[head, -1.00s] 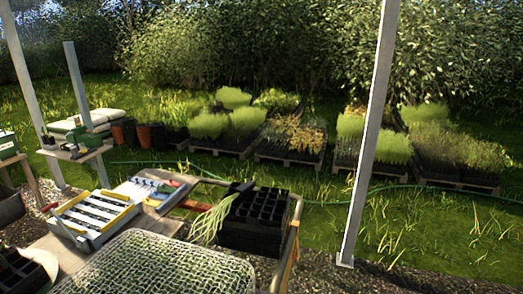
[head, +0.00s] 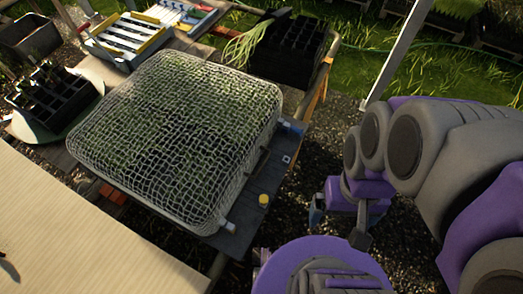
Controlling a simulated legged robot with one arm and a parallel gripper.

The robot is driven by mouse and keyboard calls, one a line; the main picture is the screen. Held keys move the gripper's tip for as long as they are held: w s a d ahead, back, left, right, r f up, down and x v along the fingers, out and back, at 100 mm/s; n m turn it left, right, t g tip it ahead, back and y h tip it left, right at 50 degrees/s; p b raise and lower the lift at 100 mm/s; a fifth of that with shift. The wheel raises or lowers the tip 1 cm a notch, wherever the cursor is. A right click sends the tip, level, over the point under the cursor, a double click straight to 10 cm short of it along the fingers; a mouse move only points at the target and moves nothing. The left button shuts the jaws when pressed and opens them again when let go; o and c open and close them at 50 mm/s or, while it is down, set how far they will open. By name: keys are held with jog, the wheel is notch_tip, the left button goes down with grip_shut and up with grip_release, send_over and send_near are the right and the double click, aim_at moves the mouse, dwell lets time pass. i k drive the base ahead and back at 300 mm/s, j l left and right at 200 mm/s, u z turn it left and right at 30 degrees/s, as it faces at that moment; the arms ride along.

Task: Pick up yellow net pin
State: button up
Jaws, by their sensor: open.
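The yellow net pin (head: 263,200) shows as a small round yellow top on the dark table edge, just off the near right corner of the net-covered tray (head: 170,135). Its lower part cannot be made out. My gripper (head: 337,217) hangs to the right of the pin, past the table edge, apart from it. Its fingers stand open with nothing seen between them, though my arm partly hides it.
A white clip (head: 227,228) sits at the net's near corner. Black cell trays (head: 290,45) stand behind, a blue-and-yellow tray (head: 125,45) at back left. A pale board (head: 80,235) fills the near left. Gravel lies right of the table.

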aim_at(264, 198)
jog(key=u, duration=0.9)
